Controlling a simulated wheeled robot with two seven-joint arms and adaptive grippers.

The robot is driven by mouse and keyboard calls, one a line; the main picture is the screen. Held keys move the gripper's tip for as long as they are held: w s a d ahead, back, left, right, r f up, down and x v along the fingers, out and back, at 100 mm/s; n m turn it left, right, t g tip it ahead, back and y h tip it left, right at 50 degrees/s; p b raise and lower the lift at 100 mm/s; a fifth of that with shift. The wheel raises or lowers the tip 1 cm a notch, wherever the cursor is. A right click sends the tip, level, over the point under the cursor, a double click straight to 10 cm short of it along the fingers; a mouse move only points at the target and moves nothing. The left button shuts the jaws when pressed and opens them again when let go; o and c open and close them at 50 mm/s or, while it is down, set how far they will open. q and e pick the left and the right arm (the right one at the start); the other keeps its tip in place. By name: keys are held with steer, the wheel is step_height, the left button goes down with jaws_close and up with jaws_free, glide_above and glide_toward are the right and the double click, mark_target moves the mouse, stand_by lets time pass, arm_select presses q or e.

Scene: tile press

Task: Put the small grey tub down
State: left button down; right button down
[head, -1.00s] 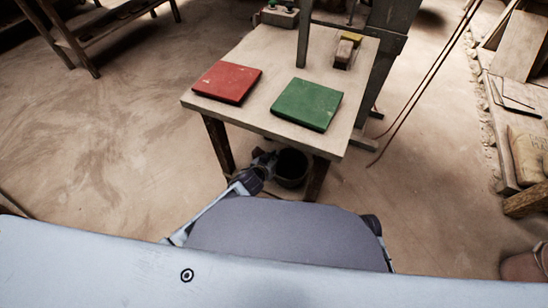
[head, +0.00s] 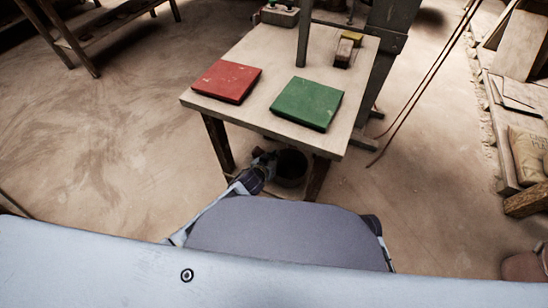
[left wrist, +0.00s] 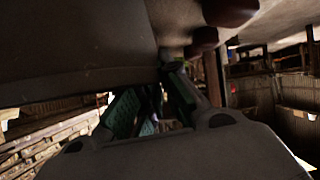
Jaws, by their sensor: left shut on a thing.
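The small grey tub (head: 291,168) shows dark and round in the head view, in the shadow below the table's front edge, between the two front legs. My left gripper (head: 268,160) is at the tub's left side, shut on it, with its fingers mostly in shadow. In the left wrist view the fingers of my left gripper (left wrist: 152,108) reach forward under a large dark surface. I cannot tell there which part is the tub. I cannot tell whether the tub's base touches anything. My right gripper is not in view.
The table (head: 262,105) carries a red tile (head: 227,82) and a green tile (head: 307,104). Its front legs (head: 218,143) stand on either side of the tub. A low bench with a sack (head: 528,155) is at the right. The floor left of the table is clear.

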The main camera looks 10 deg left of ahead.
arm_select(q)
steer(key=shift+f, duration=0.25)
steer(key=c, duration=1.5)
jaws_free()
steer(key=shift+s, duration=0.1)
steer(key=shift+v, duration=5.9)
